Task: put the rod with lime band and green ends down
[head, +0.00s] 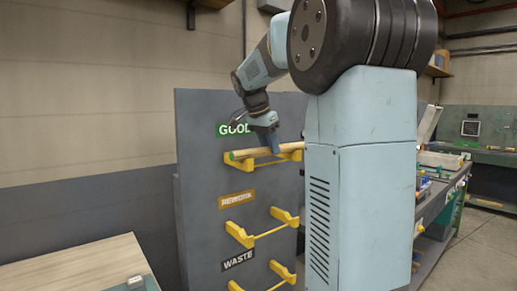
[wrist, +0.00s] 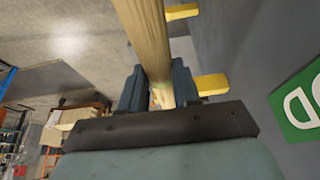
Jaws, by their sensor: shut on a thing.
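The wooden rod (head: 246,153) lies level across the front of the yellow pegs labelled GOOD (head: 247,166) in the head view. Its left end looks green; its right end is partly behind my body. My gripper (head: 276,149) is shut on the rod near its middle, coming from above.
A wooden table (head: 75,270) stands at lower left. A workbench (head: 436,190) with small parts is at right.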

